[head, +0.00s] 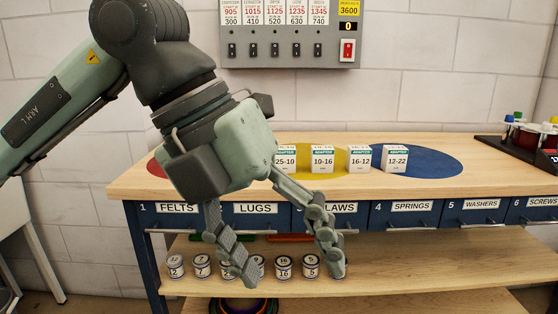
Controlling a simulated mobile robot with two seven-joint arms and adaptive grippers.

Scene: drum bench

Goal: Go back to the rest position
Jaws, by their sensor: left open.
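My left gripper (290,270) hangs in front of the bench with its fingers pointing down, spread apart and empty. Its fingers overlap the drawer fronts and the shelf in the head view, and the hand hides part of the bench top. My left arm (50,110) comes in from the left. My right gripper is out of the picture.
The wooden bench (480,176) carries white adapter boxes (395,159) on coloured patches. Labelled drawers (410,212) run along its front. Several small cans (202,265) stand on the shelf below. A black rack (528,147) with coloured-top jars is at right. A switch panel (290,52) hangs on the wall.

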